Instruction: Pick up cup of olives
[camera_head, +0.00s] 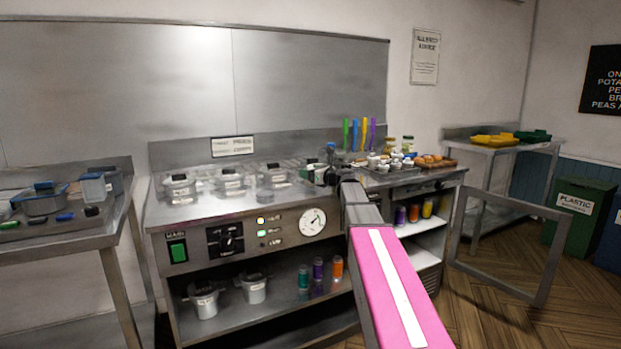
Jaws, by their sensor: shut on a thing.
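My arm, with a pink panel, reaches forward to the frying range (225,205). My gripper (322,174) is small and dark at the arm's far end, above the right part of the range top. It is shut on a small pale cup with some green at it (311,174), which I take to be the cup of olives. The cup is partly hidden by the gripper and too small to read clearly. I cannot tell whether it touches the surface below.
Lidded pots (181,187) stand on the range's left half. Small white cups (373,161), jars (407,144) and a tray of brown items (435,161) crowd the right. Upright coloured utensils (355,134) stand behind. An open door frame (550,270) juts out at right.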

